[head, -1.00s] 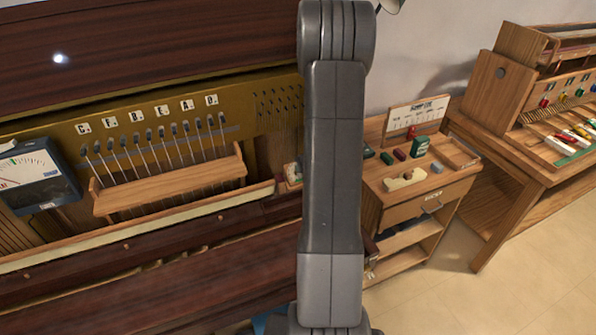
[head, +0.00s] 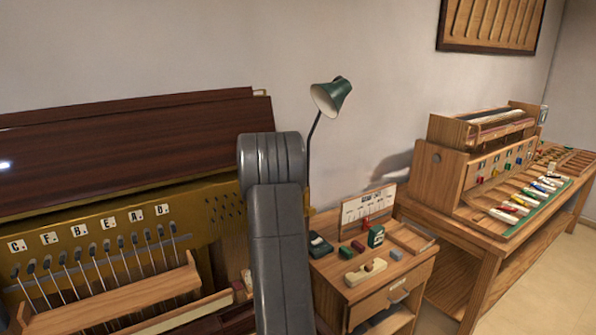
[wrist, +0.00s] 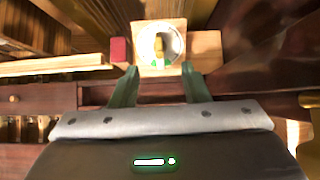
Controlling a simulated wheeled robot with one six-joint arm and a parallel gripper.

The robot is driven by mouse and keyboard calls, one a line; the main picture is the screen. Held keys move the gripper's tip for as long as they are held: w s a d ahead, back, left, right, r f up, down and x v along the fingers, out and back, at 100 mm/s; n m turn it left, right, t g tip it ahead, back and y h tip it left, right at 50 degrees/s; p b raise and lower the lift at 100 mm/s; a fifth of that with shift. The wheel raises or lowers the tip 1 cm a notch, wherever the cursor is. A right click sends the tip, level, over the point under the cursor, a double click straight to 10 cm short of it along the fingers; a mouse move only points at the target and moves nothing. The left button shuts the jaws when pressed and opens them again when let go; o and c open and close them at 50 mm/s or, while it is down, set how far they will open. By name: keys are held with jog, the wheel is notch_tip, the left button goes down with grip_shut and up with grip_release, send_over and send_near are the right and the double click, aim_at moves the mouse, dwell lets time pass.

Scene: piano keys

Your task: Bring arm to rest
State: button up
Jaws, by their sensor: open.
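My gripper (wrist: 161,88) shows in the wrist view with its two green fingers apart and nothing between them. Just beyond the fingertips is a wooden block with a round white dial (wrist: 176,45) and a brass piece on it. I cannot tell whether the fingers touch the block. In the head view my grey arm rises in front of the piano, and my gripper is out of view there.
The open piano (head: 110,225) with lettered pins fills the left. A small wooden cabinet (head: 385,305) holding small boxes stands right of my arm, with a green lamp (head: 332,96) behind. A workbench (head: 480,228) with tools stands further right. A red block (wrist: 120,50) sits beside the dial.

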jog(key=shift+x, duration=0.95)
jog(key=shift+r, duration=0.15)
jog(key=p+v, duration=0.2)
jog(key=v, duration=0.5)
jog(key=b+x, duration=0.4)
jog(key=x, duration=0.8)
jog(key=shift+s, duration=0.1)
jog(key=shift+n+b, duration=0.4)
jog(key=shift+b, duration=0.15)
jog(key=shift+s+d+n+b, duration=0.1)
jog(key=shift+s+n+b, duration=0.05)
jog(key=shift+n+b, duration=0.6)
jog(key=shift+r+n+b, duration=0.1)
jog(key=shift+n+b, duration=0.4)
jog(key=shift+n, duration=0.05)
jog(key=shift+w, duration=0.2)
